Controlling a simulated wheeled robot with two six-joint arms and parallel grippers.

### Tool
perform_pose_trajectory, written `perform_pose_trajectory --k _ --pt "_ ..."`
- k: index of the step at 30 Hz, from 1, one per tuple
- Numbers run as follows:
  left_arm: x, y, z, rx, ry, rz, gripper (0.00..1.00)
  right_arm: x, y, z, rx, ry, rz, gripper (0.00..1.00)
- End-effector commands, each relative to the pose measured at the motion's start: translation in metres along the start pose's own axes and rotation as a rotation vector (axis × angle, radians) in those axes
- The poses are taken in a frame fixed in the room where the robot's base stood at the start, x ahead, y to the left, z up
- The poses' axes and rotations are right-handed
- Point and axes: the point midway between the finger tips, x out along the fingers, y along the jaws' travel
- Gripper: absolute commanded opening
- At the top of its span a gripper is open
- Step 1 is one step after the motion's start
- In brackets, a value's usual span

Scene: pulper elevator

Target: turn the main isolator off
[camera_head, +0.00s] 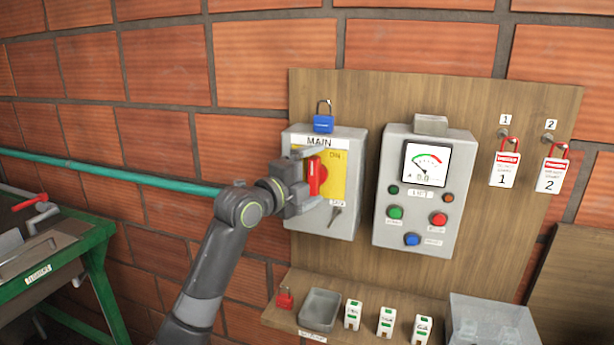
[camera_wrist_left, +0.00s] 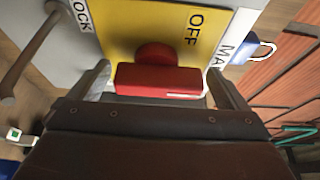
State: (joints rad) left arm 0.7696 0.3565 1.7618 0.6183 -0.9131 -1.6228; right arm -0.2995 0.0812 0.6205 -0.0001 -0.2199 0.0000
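The main isolator is a grey box (camera_head: 348,222) on the wooden board, with a yellow plate (camera_head: 337,183) and a red handle (camera_head: 317,176). The handle stands upright in the head view. My left gripper (camera_head: 309,178) is at the handle, open, with one finger above and one below it. The left wrist view shows the red handle (camera_wrist_left: 160,80) lying between the two spread fingers (camera_wrist_left: 162,86), one past each end; a narrow gap appears at each side. OFF is printed on the plate (camera_wrist_left: 130,22) beside the handle. My right gripper is not in view.
A blue padlock (camera_head: 323,123) hangs on top of the isolator. A control box (camera_head: 420,200) with a gauge and buttons is close on the right. Two tagged padlocks (camera_head: 504,166) hang farther right. A shelf below holds a grey tray (camera_head: 320,309) and breakers.

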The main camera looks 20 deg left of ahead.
Motion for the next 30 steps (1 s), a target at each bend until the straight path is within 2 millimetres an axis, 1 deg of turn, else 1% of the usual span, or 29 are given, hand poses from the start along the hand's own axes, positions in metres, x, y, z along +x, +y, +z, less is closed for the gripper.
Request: perform_pose_trajectory --k 1,9,10,16,20,26,30 --pt "0.0 0.0 0.0 0.0 0.0 0.0 0.9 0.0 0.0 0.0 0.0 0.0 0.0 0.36" --pt "0.0 -0.001 0.0 0.0 0.0 -0.001 0.55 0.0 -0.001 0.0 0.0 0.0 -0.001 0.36" --pt "0.0 -0.001 0.0 0.001 0.0 -0.001 0.54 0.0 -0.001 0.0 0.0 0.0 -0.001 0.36" --pt "0.0 0.0 0.0 -0.012 0.0 -0.008 0.54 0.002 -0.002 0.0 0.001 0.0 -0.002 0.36" --pt "0.0 0.0 0.0 -0.048 0.0 -0.025 0.54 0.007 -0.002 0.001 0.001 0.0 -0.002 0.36" --pt "0.0 0.002 0.0 -0.162 0.002 -0.073 0.54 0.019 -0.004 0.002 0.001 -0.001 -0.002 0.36" --pt "-0.001 0.001 0.001 -0.273 0.001 -0.12 0.54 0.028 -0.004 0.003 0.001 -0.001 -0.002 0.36"
